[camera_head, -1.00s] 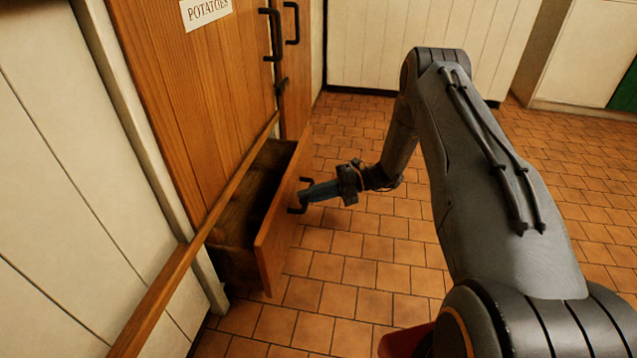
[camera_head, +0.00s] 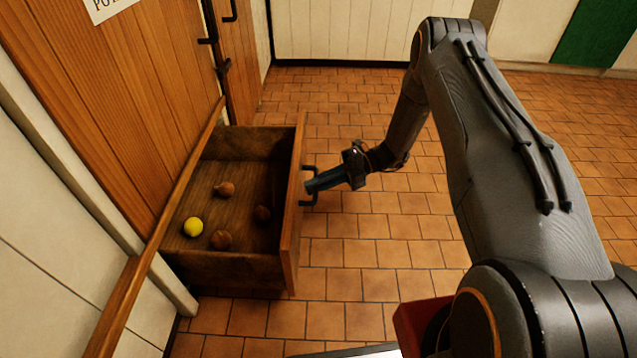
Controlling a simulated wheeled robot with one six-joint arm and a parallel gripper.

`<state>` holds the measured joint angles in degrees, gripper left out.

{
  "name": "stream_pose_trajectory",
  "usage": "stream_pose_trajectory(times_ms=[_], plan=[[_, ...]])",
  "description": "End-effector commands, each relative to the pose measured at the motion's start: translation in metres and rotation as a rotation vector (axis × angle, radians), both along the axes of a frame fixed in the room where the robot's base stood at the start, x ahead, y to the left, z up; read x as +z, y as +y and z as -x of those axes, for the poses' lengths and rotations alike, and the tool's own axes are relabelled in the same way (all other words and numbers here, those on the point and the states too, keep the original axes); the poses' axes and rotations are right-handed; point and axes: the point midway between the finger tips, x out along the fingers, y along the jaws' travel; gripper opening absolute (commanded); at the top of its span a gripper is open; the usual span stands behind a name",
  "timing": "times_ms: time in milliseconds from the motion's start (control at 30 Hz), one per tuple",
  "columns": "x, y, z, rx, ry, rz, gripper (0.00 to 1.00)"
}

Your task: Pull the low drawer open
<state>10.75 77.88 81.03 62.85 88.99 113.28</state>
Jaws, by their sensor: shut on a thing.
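The low wooden drawer (camera_head: 293,215) stands well out from under the cupboard, with its inside showing. Its front carries a dark handle (camera_head: 314,172). My gripper (camera_head: 311,186) is shut on this handle, reaching in from the right.
A wooden cupboard door (camera_head: 150,90) with dark handles and a partly cut-off sign (camera_head: 108,5) rises above the drawer. A wooden rail (camera_head: 130,285) runs along the left wall. The tiled floor (camera_head: 400,230) right of the drawer is clear. A red thing (camera_head: 415,322) shows at the bottom beside my arm.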

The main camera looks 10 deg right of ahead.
Motion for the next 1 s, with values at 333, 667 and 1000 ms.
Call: stream_pose_trajectory(times_ms=[333, 667, 1000], plan=[[-0.001, -0.001, 0.002, 0.002, 0.004, 0.0, 0.27], [0.0, -0.003, 0.0, -0.001, 0.002, 0.0, 0.31], [0.009, -0.046, -0.011, -0.003, 0.001, 0.001, 0.31]])
